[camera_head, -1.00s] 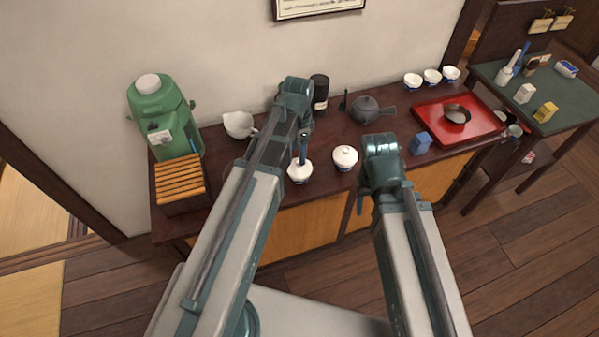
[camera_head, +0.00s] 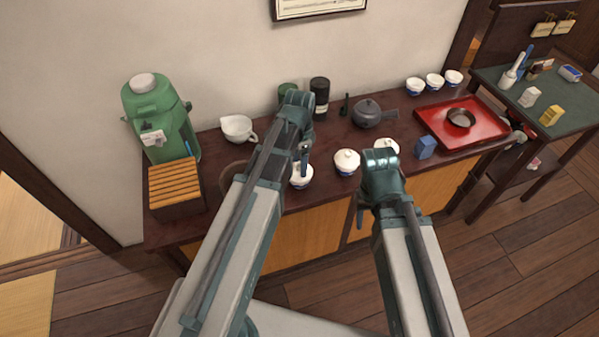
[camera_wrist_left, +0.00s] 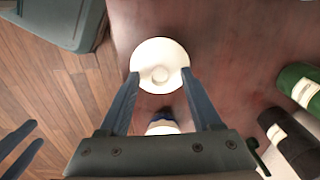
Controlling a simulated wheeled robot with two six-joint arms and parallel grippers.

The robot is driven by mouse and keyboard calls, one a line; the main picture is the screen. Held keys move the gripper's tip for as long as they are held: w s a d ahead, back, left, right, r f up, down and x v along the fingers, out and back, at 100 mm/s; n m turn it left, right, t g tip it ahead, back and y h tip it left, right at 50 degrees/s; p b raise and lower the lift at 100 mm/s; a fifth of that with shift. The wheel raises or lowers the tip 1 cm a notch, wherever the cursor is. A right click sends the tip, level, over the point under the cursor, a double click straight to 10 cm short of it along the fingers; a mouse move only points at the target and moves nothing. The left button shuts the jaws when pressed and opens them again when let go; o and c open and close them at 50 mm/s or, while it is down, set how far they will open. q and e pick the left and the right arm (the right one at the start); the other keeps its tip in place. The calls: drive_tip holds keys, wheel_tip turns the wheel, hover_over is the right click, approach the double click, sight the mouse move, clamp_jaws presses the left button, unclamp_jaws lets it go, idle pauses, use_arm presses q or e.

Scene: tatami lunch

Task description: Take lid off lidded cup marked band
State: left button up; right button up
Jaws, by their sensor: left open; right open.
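A white lidded cup (camera_head: 301,178) stands on the dark counter under my left gripper (camera_head: 303,160). In the left wrist view its round white lid (camera_wrist_left: 160,52) with a centre knob lies between the tips of my open left gripper (camera_wrist_left: 160,75). A second lidded cup (camera_head: 347,162), white with blue low down, stands to its right; it partly shows in the left wrist view (camera_wrist_left: 162,124). A third white cup (camera_head: 388,146) is partly hidden behind my right arm. No band marking is readable. My right gripper (camera_head: 361,213) is open and empty, in front of the counter.
A green dispenser (camera_head: 156,118), a slatted wooden box (camera_head: 175,188) and a spouted bowl (camera_head: 237,128) stand left. Dark tins (camera_head: 320,98) and a teapot (camera_head: 368,114) stand behind. A blue block (camera_head: 426,147) and red tray (camera_head: 487,125) are right.

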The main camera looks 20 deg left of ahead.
use_arm(q)
clamp_jaws()
idle(0.3)
drive_tip(key=shift+r, duration=0.1)
use_arm(e)
drive_tip(key=shift+r, duration=0.1)
